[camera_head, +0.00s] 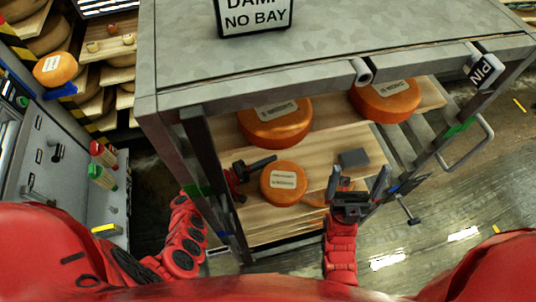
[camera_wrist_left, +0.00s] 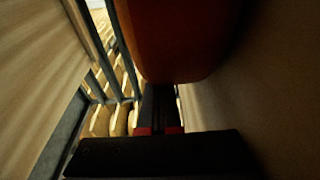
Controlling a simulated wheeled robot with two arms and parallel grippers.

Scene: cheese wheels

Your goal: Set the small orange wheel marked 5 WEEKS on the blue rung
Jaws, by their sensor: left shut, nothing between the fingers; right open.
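A small orange wheel (camera_head: 283,185) lies flat near the front edge of a wooden board (camera_head: 322,170) in the grey rack; its white label is too small to read. My left gripper (camera_head: 272,159) is shut and empty, reaching in just behind the wheel's upper left. In the left wrist view an orange wheel (camera_wrist_left: 185,40) looms large beyond the shut fingers (camera_wrist_left: 158,105); contact cannot be told. My right gripper (camera_head: 356,184) is open and empty, fingers pointing up, right of the small wheel. Blue marks show low on the left post (camera_head: 223,236) and right post (camera_head: 404,186).
Two larger orange wheels (camera_head: 275,122) (camera_head: 386,99) sit farther back in the rack. A grey block (camera_head: 354,158) lies on the board. Green marks (camera_head: 456,130) sit above the blue ones. Another orange wheel (camera_head: 55,68) stands at far left. The rack's grey top overhangs the boards.

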